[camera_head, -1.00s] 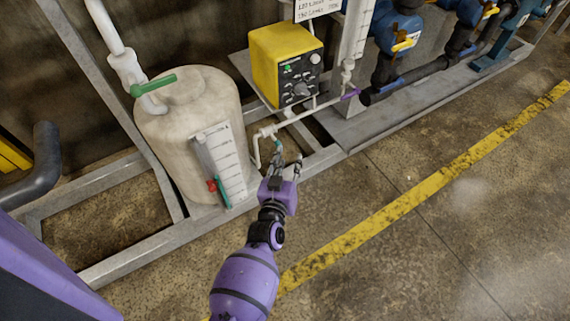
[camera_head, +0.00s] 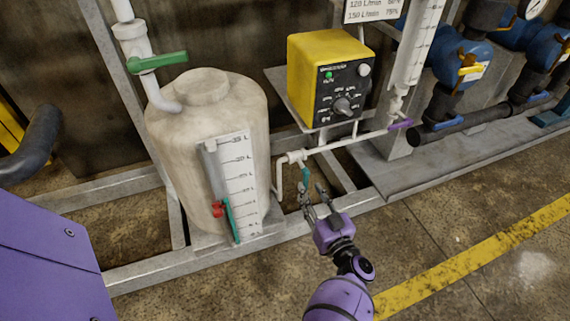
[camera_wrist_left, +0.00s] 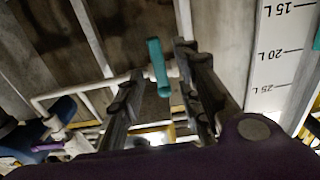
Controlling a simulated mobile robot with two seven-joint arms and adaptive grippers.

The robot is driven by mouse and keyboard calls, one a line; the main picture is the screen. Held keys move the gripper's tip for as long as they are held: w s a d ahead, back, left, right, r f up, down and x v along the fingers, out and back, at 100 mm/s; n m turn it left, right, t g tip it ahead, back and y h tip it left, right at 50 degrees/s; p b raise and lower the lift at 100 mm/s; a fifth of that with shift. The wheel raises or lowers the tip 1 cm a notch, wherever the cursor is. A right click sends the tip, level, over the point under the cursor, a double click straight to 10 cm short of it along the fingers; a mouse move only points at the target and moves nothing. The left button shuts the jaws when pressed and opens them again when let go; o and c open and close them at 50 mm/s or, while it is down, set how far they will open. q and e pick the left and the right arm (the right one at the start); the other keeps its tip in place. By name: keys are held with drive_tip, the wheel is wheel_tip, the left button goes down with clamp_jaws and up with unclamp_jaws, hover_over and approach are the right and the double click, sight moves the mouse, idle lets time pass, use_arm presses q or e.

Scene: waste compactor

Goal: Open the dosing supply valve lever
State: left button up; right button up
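A small teal lever (camera_head: 305,178) hangs down from the white dosing pipe (camera_head: 322,149), to the right of the whitish tank. In the left wrist view the teal lever (camera_wrist_left: 158,66) shows between the two fingers, with space on either side. My left gripper (camera_head: 313,191) is open, its fingertips just below and in front of this lever. I cannot tell whether a finger touches it. A larger green lever (camera_head: 157,62) sits on the white pipe above the tank, away from the gripper. My right gripper is not in view.
The tank (camera_head: 187,118) with its litre scale (camera_head: 241,178) stands left of the gripper. A yellow dosing unit (camera_head: 326,72) stands behind the pipe. A grey metal frame (camera_head: 178,262) runs along the floor. A purple lever (camera_head: 400,124) is further right. Floor at the right is open.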

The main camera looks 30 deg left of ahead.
sight(307, 182)
use_arm(q)
drive_tip(key=shift+b+x, duration=0.3)
drive_tip(key=shift+x, duration=1.4)
drive_tip(key=shift+w+d+r, duration=0.1)
drive_tip(key=shift+w+r, duration=0.05)
drive_tip(key=shift+r, duration=0.05)
drive_tip(key=shift+c, duration=0.4)
clamp_jaws()
